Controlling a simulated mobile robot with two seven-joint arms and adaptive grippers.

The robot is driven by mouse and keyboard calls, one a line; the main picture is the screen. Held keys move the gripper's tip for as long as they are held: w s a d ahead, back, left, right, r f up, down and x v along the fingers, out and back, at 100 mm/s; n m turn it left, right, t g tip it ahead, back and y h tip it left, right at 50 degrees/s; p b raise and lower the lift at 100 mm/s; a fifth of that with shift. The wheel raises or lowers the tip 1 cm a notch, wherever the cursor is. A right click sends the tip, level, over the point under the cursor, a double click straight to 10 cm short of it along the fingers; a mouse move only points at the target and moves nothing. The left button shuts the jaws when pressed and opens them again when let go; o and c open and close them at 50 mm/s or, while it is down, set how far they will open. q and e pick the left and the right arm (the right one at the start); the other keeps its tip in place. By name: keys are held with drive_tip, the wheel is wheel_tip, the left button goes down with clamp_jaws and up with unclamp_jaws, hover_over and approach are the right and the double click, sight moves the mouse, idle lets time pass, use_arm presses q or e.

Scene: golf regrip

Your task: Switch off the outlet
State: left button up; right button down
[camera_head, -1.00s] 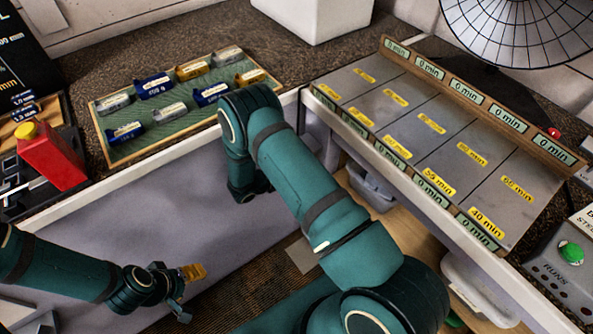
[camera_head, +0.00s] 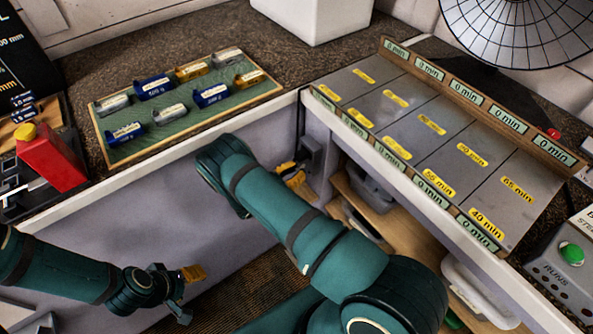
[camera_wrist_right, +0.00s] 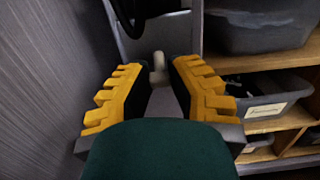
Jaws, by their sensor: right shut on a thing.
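A dark outlet-like fitting (camera_head: 313,150) sits in the gap where the left counter meets the right one, partly hidden. In the right wrist view, a grey plate (camera_wrist_right: 131,42) with a black loop in front of it shows ahead. A small pale knob (camera_wrist_right: 158,62) stands out between the yellow fingers. My right gripper (camera_head: 291,175) is below the counter edge beside the fitting; in the right wrist view its jaws (camera_wrist_right: 158,88) are on the pale knob, with the contact hard to see. My left gripper (camera_head: 188,290) hangs low in front of the left cabinet, its opening unclear.
A green tray (camera_head: 132,153) with several coloured pieces lies on the left counter by a red box (camera_head: 50,160). A slanted panel (camera_head: 435,135) with minute labels is on the right. Grey bins (camera_wrist_right: 255,28) stand on wooden shelves right of the gripper. The grey cabinet wall (camera_wrist_right: 45,90) is close on its left.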

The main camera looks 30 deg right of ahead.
drive_tip(key=shift+d, duration=0.1)
drive_tip(key=c, duration=0.9)
unclamp_jaws()
drive_tip(key=shift+o, duration=0.2)
drive_tip(key=a+f, duration=0.1)
drive_tip(key=a, duration=1.1)
drive_tip(key=shift+s, duration=0.45)
